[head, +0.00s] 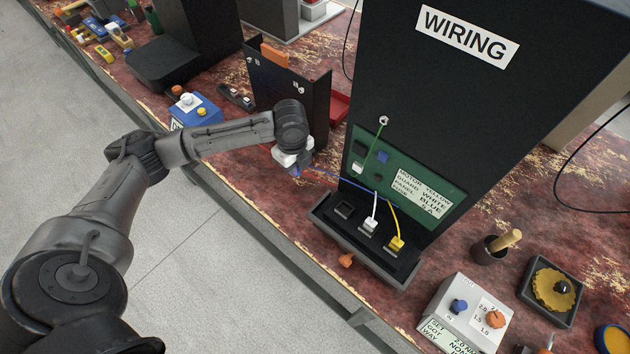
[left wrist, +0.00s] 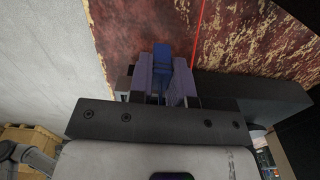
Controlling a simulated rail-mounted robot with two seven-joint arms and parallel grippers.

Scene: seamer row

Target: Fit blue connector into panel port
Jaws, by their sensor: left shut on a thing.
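My left gripper (head: 292,165) is shut on the blue connector (head: 296,172), left of the wiring cabinet and above the bench. In the left wrist view the blue connector (left wrist: 162,60) sticks out between the two fingers (left wrist: 161,88). A blue cable (head: 335,178) runs from it to the cabinet. The green panel (head: 440,205) carries several coloured squares and a label reading motor yellow, guard white, panel blue. Below it, the black port block has an empty dark port (head: 345,210), a white connector (head: 368,226) and a yellow connector (head: 396,243), each with a cable. My right gripper is out of view.
The tall black wiring cabinet (head: 480,110) stands behind the ports. A dark upright bracket (head: 270,85) stands close behind my left arm. An orange knob (head: 346,260) sits in front of the ports. A grey control box (head: 468,310) stands to the right.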

